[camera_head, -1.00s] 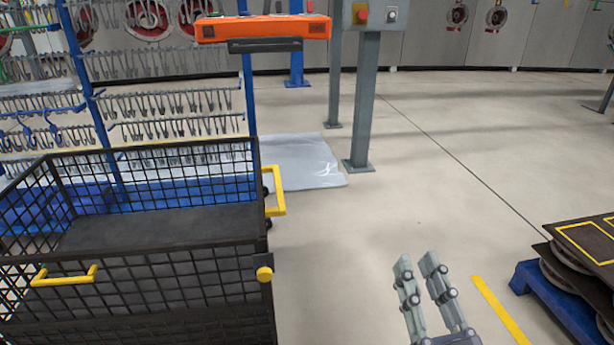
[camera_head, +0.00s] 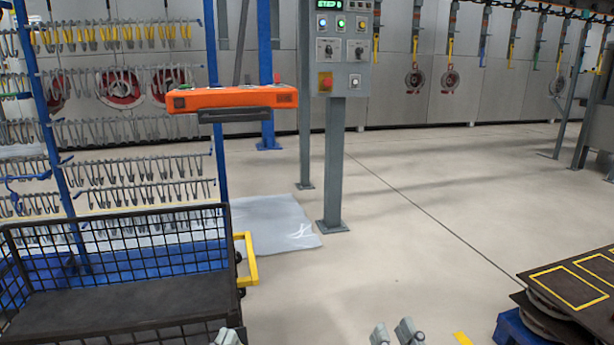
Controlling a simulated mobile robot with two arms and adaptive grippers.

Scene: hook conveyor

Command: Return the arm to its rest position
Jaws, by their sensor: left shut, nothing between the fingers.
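Only the fingertips of my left gripper (camera_head: 228,338) show at the bottom edge, in front of the black mesh cart; they are together and empty. My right gripper (camera_head: 396,333) shows at the bottom edge, right of the middle, over bare floor. Its two grey fingertips point up and stand apart with nothing between them. The rest of both arms is out of view.
A black mesh cart (camera_head: 120,302) with a yellow handle stands at the lower left, before a blue hook rack (camera_head: 45,130). An orange device (camera_head: 232,98) and a grey control post (camera_head: 334,165) stand behind. Stacked dark plates (camera_head: 560,290) lie at the lower right. The middle floor is clear.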

